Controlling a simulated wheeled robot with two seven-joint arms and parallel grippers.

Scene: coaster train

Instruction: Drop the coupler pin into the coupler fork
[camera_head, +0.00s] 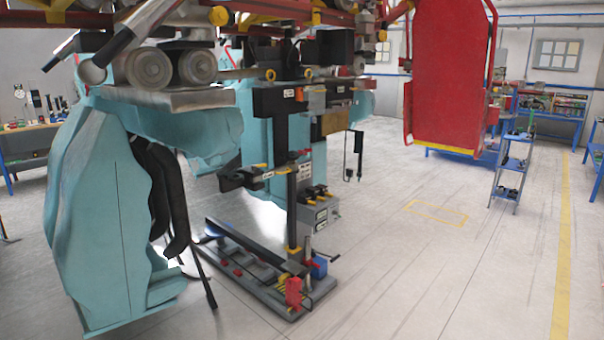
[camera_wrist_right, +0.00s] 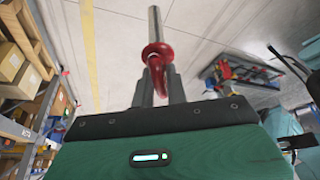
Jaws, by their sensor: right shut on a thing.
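The coupler pin (camera_wrist_right: 154,25) shows in the right wrist view as a bare metal shaft with a red collar and red grip. My right gripper (camera_wrist_right: 158,84) is shut on the red grip between its two dark fingers. The shaft points away from the gripper, over open floor, touching nothing visible. In the head view, a dark forked-looking bracket (camera_head: 240,178) juts left from the black post (camera_head: 292,215) under the train; I cannot tell whether it is the coupler fork. Neither of my grippers is identifiable in the head view.
Teal body shells (camera_head: 100,225) and red rails hang at left and above. A low grey jack base (camera_head: 245,262) with red and blue parts stands below; it also shows in the right wrist view (camera_wrist_right: 238,75). A blue cart (camera_head: 511,165) stands right. The right floor is mostly clear.

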